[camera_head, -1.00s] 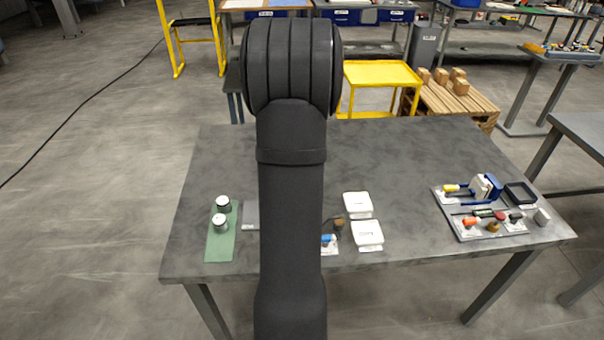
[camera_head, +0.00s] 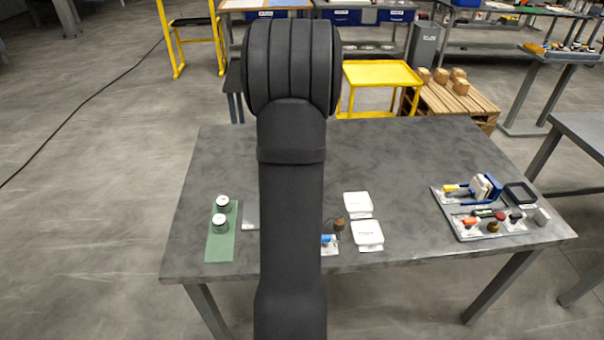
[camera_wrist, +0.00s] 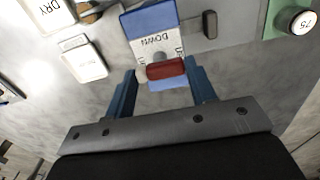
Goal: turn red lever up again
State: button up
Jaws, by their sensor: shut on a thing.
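The red lever (camera_wrist: 166,70) shows in the wrist view on a white panel (camera_wrist: 150,47) lettered DOWN, with partly covered UP lettering at its sides. A blue block (camera_wrist: 150,18) adjoins the panel's upper edge, and more blue shows below the lever. My gripper (camera_wrist: 163,72) has its two blue fingers on either side of the lever and is shut on it. In the head view my arm hides the lever and gripper. Only a small blue and white part (camera_head: 328,240) shows beside the arm.
Two white boxes (camera_head: 367,234) and a small brown object (camera_head: 340,225) stand close by. A green mat (camera_head: 220,250) with two jars (camera_head: 220,222) lies at the left. A grey tray (camera_head: 462,230) of parts is at the right. The table's back half is mostly clear.

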jog(key=o, duration=1)
jog(key=shift+r, duration=0.1)
notch_tip(320, 180, up, 17)
jog(key=shift+r, duration=0.15)
notch_tip(320, 180, down, 18)
jog(key=shift+r, duration=0.25)
dwell(0.6)
